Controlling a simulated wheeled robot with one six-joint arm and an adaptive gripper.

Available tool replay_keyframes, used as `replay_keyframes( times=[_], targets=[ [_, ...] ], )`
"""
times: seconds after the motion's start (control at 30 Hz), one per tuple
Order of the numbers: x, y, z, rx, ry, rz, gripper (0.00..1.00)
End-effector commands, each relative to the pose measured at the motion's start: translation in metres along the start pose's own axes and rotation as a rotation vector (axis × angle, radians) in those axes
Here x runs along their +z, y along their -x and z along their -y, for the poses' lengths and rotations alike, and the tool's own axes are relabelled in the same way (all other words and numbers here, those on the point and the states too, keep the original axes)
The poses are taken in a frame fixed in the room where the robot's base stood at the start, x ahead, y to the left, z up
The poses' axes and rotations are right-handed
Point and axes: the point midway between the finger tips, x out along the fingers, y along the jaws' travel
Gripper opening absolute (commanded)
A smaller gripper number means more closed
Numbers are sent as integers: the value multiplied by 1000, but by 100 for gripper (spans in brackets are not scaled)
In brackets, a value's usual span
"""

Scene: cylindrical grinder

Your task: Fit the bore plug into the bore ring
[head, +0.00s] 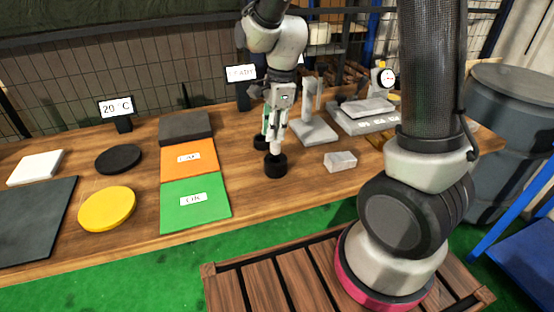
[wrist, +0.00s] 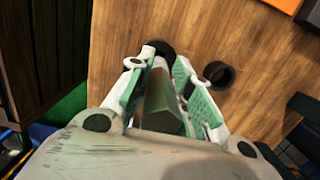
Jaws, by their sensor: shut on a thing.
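My gripper (head: 273,132) points down over the middle of the table and is shut on a pale grey cylinder, the bore plug (wrist: 160,98). In the wrist view, the plug lies between the green finger pads of my gripper (wrist: 158,68). Its far end meets a black round piece (wrist: 160,47), which shows in the head view as a black cylinder (head: 276,166) right below the fingers. I cannot tell whether the plug is inside it or just above it. A second black ring (wrist: 218,74) with an open hollow stands apart; in the head view it is partly hidden behind my gripper.
Green (head: 195,211) and orange (head: 190,168) mats lie left, beside a yellow disc (head: 107,209). Bare wood surrounds the black cylinder at the front.

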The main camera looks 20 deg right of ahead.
Motion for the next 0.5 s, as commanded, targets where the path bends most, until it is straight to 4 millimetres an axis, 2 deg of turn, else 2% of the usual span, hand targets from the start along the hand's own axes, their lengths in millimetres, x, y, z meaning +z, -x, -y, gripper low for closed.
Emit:
replay_keyframes(
  times=[0.1, 0.27, 0.5],
  targets=[
    [-3, -19, 0, 2, -1, -1, 0],
    [-4, -31, 0, 1, -1, 0, 0],
    [-8, -62, 0, 1, -1, 0, 0]
  ],
)
